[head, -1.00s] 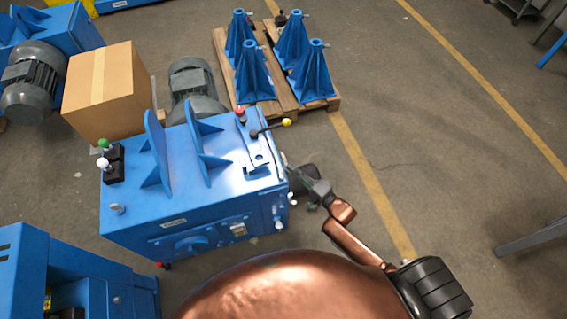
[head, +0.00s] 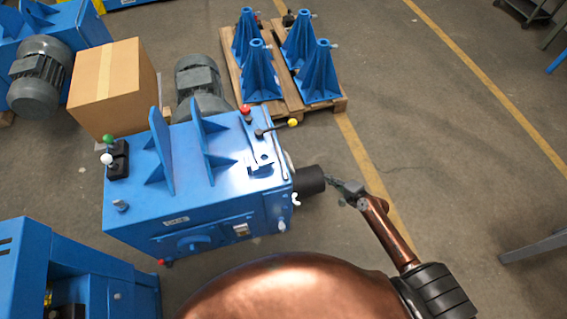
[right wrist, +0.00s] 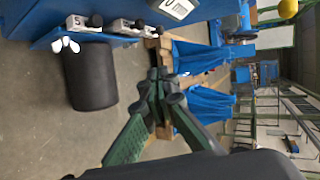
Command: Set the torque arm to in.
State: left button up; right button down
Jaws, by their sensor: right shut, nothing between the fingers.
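The blue chain drive housing (head: 200,190) stands left of centre in the head view. A dark cylinder (head: 311,180) sticks out of its right side; it also shows in the right wrist view (right wrist: 91,76). A black lever with a yellow knob (head: 292,122) lies across the housing's top. I cannot tell which part is the torque arm. My right gripper (head: 329,181) is right of the cylinder's free end, shut and empty. In the right wrist view its green fingers (right wrist: 160,76) meet, apart from the cylinder. My left gripper is not in view.
A white wing nut (head: 296,199) sits beside the cylinder. A red knob (head: 245,109) and green and white knobs (head: 107,150) are on the housing. A cardboard box (head: 112,88) and a pallet with blue stands (head: 318,75) are behind.

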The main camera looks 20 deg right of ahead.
aim_at(269, 163)
jog(key=a+r+n+y+b, duration=0.1)
jog(key=a+r+n+y, duration=0.25)
jog(key=r, duration=0.35)
jog(key=a+r+n+y, duration=0.3)
jog(key=a+r+y, duration=0.15)
jog(key=r, duration=0.25)
jog(key=shift+m+y, duration=0.25)
jog(key=shift+y, duration=0.15)
jog(key=x, duration=0.7)
jog(key=s+a+x, duration=0.1)
jog(key=x, duration=0.3)
jog(key=shift+w+a+r, duration=0.15)
jog(key=shift+w+a, duration=0.05)
jog(key=shift+a, duration=0.7)
jog(key=shift+s+a+r+m+t+h+p, duration=0.1)
jog(key=shift+a+m+t+h+p, duration=0.2)
jog(key=shift+a, duration=0.25)
jog(key=shift+s+a+f+m+t+h+p, duration=0.15)
jog(key=shift+a+t+h+p, duration=0.15)
jog(key=shift+a+p, duration=0.25)
jog(key=shift+s+a+r+m+t+h+p, duration=0.1)
jog(key=shift+a+r+m+t+h+p, duration=0.15)
jog(key=shift+a, duration=0.35)
jog(key=shift+f, duration=0.25)
